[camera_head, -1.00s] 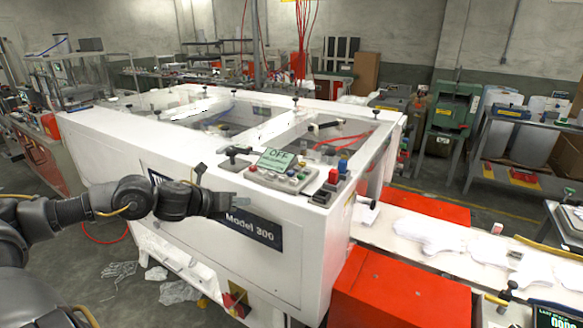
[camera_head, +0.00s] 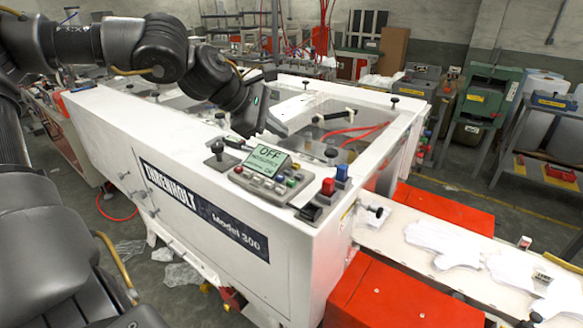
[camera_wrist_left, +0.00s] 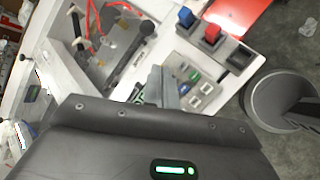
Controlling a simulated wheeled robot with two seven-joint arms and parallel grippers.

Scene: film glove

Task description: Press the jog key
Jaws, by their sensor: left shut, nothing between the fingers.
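The control panel (camera_head: 243,186) sits on the white machine's near top edge, with a tilted screen (camera_head: 267,159) reading OFF. Below the screen are several small keys (camera_head: 268,182), some green, blue or red. I cannot read their labels, so I cannot tell which is the jog key. My left gripper (camera_head: 279,126) is above and behind the screen in the head view, shut and empty. In the left wrist view its fingers (camera_wrist_left: 165,84) overlap the panel, hiding part of the screen; several keys (camera_wrist_left: 198,92) show beside them. Contact cannot be seen. My right gripper is not in view.
A red button (camera_head: 328,186) and a blue button (camera_head: 342,171) stand right of the panel, with a black switch (camera_head: 309,212) nearby. A black lever (camera_head: 218,152) stands to its left. White gloves (camera_head: 443,240) lie on the conveyor at right.

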